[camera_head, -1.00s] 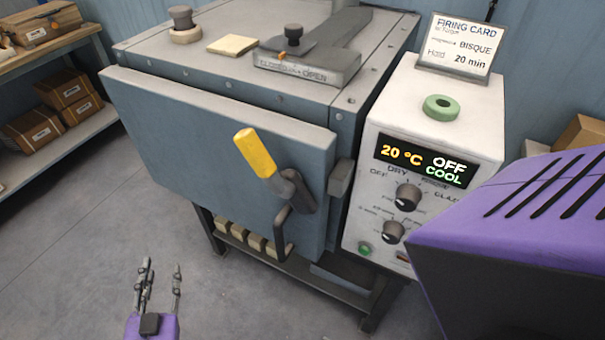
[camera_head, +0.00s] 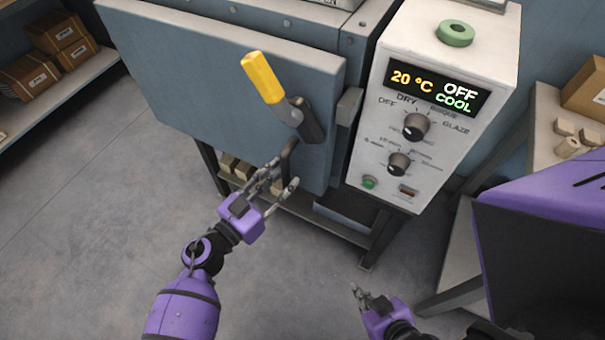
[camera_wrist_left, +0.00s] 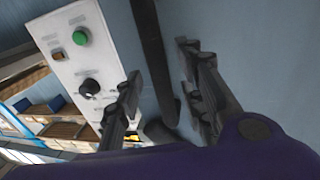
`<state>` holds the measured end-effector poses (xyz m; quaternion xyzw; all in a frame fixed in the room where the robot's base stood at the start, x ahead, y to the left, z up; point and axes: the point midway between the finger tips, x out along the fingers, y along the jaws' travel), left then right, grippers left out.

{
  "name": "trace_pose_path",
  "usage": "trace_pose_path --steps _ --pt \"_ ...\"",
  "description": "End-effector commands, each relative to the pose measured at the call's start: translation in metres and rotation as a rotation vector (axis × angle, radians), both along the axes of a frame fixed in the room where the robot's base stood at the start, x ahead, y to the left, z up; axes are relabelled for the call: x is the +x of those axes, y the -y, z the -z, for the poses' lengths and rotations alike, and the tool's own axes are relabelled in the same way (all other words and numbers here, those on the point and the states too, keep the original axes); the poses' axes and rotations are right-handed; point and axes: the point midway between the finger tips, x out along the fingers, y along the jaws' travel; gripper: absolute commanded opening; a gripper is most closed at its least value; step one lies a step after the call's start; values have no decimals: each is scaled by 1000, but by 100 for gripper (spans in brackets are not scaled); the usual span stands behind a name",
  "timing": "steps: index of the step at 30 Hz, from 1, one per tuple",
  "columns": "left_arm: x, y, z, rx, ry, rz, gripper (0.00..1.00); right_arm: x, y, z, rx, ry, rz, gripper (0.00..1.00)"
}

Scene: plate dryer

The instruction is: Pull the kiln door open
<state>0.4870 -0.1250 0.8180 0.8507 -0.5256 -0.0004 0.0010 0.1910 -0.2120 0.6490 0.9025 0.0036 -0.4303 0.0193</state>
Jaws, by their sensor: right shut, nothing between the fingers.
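The kiln door (camera_head: 200,70) is a blue-grey panel that looks closed against the kiln body. A latch lever with a yellow grip (camera_head: 262,77) sits on it, tilted up to the left. Below it is a dark pull handle (camera_head: 287,158), partly hidden by my left gripper (camera_head: 284,175). The left fingers are spread at the handle. In the left wrist view the dark handle bar (camera_wrist_left: 153,55) runs between the open fingers (camera_wrist_left: 160,90), with gaps visible on both sides. My right gripper (camera_head: 360,291) is shut and empty, low, in front of the kiln stand.
The control box (camera_head: 440,100) right of the door reads 20 °C, OFF, COOL, with a green ring (camera_head: 455,33) on top. A shelf with cardboard boxes (camera_head: 58,42) stands at left. A bench (camera_head: 545,130) stands at right. The floor (camera_head: 100,210) in front is clear.

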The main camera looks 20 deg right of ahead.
Motion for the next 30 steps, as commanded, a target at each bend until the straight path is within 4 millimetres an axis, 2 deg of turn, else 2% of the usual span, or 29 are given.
trace_pose_path --steps 6,14,22,30 --pt "8 15 0 1 0 -2 36 0 -1 1 3 -1 2 0" --pt "9 16 0 0 1 -2 36 1 -2 1 5 -1 5 0" --pt "9 16 0 0 0 -2 0 1 -3 1 5 -1 5 0" --pt "9 16 0 0 0 -2 0 1 -3 1 5 -1 5 0"
